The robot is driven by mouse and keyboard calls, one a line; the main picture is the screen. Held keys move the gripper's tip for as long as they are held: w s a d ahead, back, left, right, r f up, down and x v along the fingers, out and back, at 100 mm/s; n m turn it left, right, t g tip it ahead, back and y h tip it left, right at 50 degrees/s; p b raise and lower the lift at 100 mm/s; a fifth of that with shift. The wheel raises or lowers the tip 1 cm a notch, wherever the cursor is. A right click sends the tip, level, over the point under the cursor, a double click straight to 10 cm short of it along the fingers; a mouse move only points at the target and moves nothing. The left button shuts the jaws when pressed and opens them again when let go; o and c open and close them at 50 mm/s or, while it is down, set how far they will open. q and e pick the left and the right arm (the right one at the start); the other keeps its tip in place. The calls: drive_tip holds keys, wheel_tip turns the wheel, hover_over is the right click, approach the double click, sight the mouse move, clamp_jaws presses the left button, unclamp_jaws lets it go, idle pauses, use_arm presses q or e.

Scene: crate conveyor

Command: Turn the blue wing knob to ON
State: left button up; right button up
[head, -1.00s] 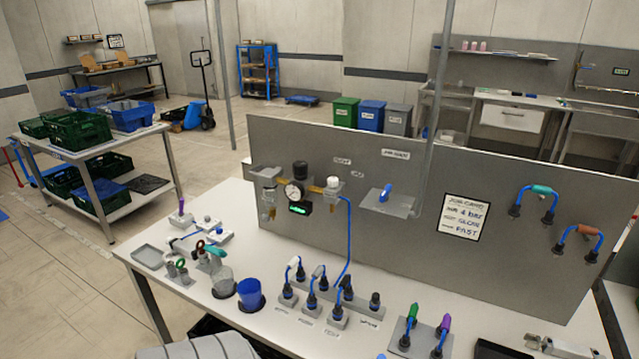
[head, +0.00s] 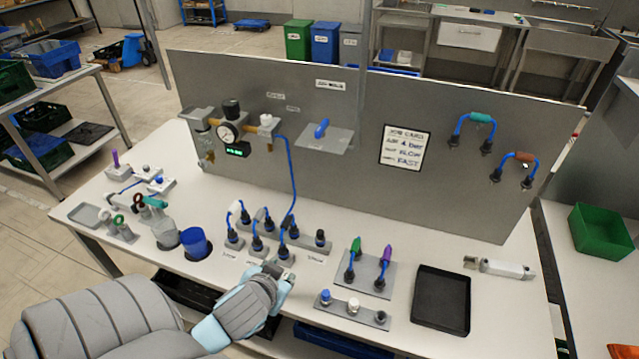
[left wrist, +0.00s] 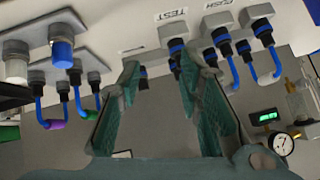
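The blue wing knob (head: 321,128) sits on a grey plate (head: 326,140) fixed to the upright grey panel, right of the gauge, in the head view. A small label (head: 331,85) is on the panel above it; I cannot read its ON mark. My left gripper (head: 281,273) is low over the table front, below and well apart from the knob, near the hose connectors. In the left wrist view the gripper (left wrist: 160,78) is open, with nothing between its fingers. I cannot make out the knob in that view. My right gripper is not in view.
A row of connectors with blue hoses (head: 268,230) stands between my left gripper and the panel. A gauge (head: 228,133) with a green display is left of the knob. A blue cup (head: 194,242) and a black tray (head: 441,299) are on the table.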

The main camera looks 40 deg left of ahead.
use_arm(q)
drive_tip(key=w+a+r+n+t+y, duration=0.1)
drive_tip(key=w+a+r+t, duration=0.2)
drive_tip(key=r, duration=0.4)
drive_tip(key=w+a+r+n+t+y, duration=0.1)
drive_tip(key=w+a+r+t, duration=0.15)
drive_tip(key=w+r, duration=0.3)
drive_tip(key=t, duration=0.4)
approach(317, 135)
drive_tip(key=shift+g+h, duration=0.25)
drive_tip(key=shift+h, duration=0.05)
drive_tip(key=x, duration=0.3)
drive_tip(key=p+x, duration=0.1)
drive_tip(key=x, duration=0.7)
drive_tip(key=shift+w+a+r, duration=0.1)
drive_tip(key=shift+r, duration=0.3)
drive_tip(key=shift+c, duration=0.5)
drive_tip(key=shift+a, duration=0.1)
clamp_jaws()
